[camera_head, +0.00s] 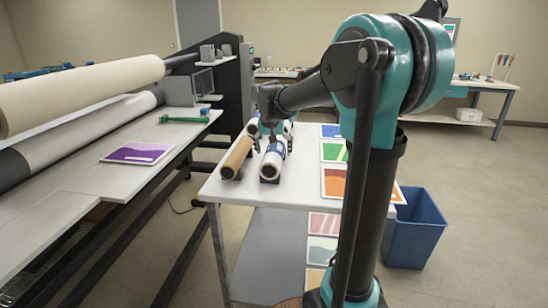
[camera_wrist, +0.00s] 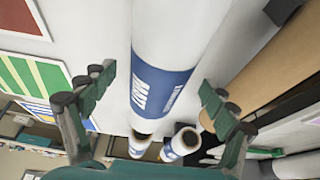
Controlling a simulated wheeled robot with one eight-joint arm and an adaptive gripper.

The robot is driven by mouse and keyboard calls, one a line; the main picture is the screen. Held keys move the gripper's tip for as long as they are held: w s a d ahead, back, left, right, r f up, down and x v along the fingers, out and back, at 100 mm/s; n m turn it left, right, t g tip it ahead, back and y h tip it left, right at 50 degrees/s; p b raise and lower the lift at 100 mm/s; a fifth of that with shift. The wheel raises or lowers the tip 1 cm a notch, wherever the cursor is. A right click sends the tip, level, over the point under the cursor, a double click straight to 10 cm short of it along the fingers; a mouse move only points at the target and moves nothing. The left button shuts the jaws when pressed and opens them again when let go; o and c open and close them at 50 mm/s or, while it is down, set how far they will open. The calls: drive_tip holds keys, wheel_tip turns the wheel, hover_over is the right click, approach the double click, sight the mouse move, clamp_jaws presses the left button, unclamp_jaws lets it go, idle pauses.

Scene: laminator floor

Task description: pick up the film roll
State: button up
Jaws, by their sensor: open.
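The film roll (camera_wrist: 165,85) is white with a blue printed label. It lies lengthwise in the wrist view, between the two fingers of my gripper (camera_wrist: 157,81). The fingers are open, one on each side of the roll, and a gap shows on both sides. In the head view the film roll (camera_head: 272,161) lies on the white table, and my gripper (camera_head: 268,130) is over its far end, partly hidden by my arm.
A brown roll (camera_head: 237,157) lies close beside it; it also shows in the wrist view (camera_wrist: 255,75). Two smaller rolls (camera_wrist: 182,142) are beyond the film roll. Colour prints (camera_head: 333,152) line the table's right side. A blue bin (camera_head: 415,235) stands right; the laminator (camera_head: 90,165) is left.

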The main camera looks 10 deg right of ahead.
drive_tip(key=shift+x, duration=1.25)
drive_tip(key=c, duration=1.7)
drive_tip(key=shift+r, duration=0.1)
